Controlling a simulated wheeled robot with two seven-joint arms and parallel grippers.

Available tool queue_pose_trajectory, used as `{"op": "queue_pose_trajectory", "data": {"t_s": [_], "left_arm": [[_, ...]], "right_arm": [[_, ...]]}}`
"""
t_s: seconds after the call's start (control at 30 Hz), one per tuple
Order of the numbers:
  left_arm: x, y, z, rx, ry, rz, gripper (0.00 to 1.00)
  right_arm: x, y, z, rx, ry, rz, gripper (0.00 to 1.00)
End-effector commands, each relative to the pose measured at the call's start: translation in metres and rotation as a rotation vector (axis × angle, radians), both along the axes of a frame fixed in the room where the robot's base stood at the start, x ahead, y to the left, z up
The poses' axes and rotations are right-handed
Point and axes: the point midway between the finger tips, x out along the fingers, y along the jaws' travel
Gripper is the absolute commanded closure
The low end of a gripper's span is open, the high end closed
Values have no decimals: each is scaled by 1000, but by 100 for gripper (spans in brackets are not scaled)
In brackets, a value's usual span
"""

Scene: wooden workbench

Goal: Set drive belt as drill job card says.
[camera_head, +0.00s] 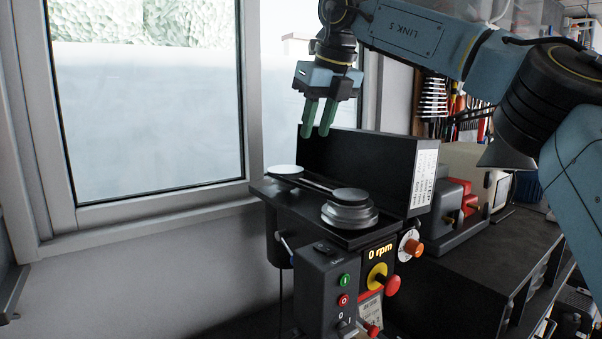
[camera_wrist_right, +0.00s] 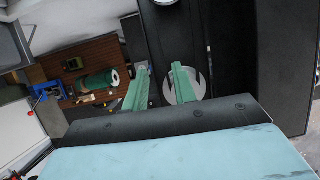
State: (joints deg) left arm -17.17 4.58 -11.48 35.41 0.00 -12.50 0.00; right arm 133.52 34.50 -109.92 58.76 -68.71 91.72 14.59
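The drill's belt housing is open, with its black lid (camera_head: 355,172) raised. My right gripper (camera_head: 318,132) hangs fingers-down above the pulleys, in front of the lid, empty. Its green fingers stand apart in the wrist view (camera_wrist_right: 159,68), with a grey pulley disc (camera_wrist_right: 195,91) behind one finger. My left gripper is out of view. No job card is readable.
The drill's display (camera_head: 380,252) reads 0 rpm. Below are a switch box (camera_head: 327,285) with green and red buttons, and a red knob (camera_head: 392,285). A white label (camera_head: 424,180) is on the lid's end. A window is at left; a red-and-grey machine (camera_head: 455,205) stands behind at right.

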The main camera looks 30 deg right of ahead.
Motion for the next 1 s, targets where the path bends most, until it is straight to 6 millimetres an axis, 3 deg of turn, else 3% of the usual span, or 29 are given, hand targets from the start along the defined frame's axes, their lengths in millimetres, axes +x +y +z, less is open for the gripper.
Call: {"op": "queue_pose_trajectory", "data": {"t_s": [0.3, 0.5, 0.7, 1.0], "left_arm": [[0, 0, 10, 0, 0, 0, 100], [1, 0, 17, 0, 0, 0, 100], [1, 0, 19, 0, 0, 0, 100], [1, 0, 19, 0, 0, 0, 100]], "right_arm": [[25, 4, -63, 1, 4, 3, 73], [38, 6, -92, 2, 2, 3, 73], [43, 7, -104, 3, 0, 3, 73], [43, 7, -106, 3, -1, 3, 75]]}}
